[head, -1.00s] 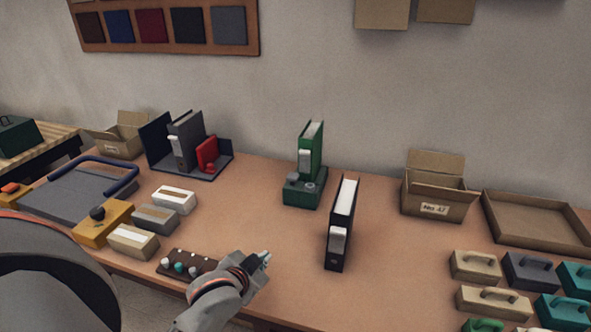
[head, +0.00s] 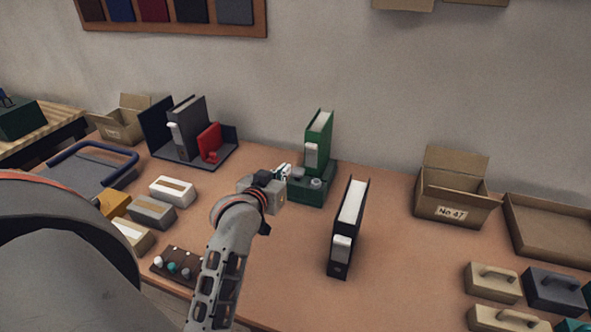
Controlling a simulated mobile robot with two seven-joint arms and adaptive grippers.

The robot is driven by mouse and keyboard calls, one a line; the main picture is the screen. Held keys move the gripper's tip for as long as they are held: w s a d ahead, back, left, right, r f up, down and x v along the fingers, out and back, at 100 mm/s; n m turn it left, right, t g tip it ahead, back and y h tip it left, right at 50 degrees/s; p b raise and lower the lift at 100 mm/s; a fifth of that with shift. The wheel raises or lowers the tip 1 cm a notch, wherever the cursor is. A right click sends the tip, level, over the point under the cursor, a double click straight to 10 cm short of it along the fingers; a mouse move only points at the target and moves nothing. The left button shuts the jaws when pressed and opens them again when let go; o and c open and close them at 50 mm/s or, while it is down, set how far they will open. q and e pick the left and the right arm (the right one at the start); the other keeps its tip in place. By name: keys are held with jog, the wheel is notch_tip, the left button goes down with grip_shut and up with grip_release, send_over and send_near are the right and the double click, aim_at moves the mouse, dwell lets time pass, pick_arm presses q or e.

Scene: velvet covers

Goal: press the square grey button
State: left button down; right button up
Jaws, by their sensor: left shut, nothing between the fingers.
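A green device (head: 312,193) with a green binder standing in it is on the table, right of the middle-left area. A small grey knob or button (head: 316,183) sits on its top, near the front right; I cannot tell if it is square. Other small parts on the device's left top are partly hidden by my gripper. My left gripper (head: 283,172) is shut and empty, its fingertips at the left edge of the device's top; I cannot tell if they touch. My right gripper is not in view.
A black binder (head: 347,230) stands just right of the device. A strip with several small knobs (head: 177,265) lies at the front edge. A grey bookend with binders (head: 195,150) stands behind left. An open box (head: 452,195) is at the right. Table between black binder and box is clear.

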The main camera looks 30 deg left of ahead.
pick_arm(q)
send_over(298, 172)
jog(key=s, duration=0.2)
notch_tip(298, 172, down, 2)
notch_tip(298, 172, down, 3)
jog(key=shift+w+f, duration=0.1)
jog(key=shift+w, duration=0.05)
jog(key=shift+f, duration=0.6)
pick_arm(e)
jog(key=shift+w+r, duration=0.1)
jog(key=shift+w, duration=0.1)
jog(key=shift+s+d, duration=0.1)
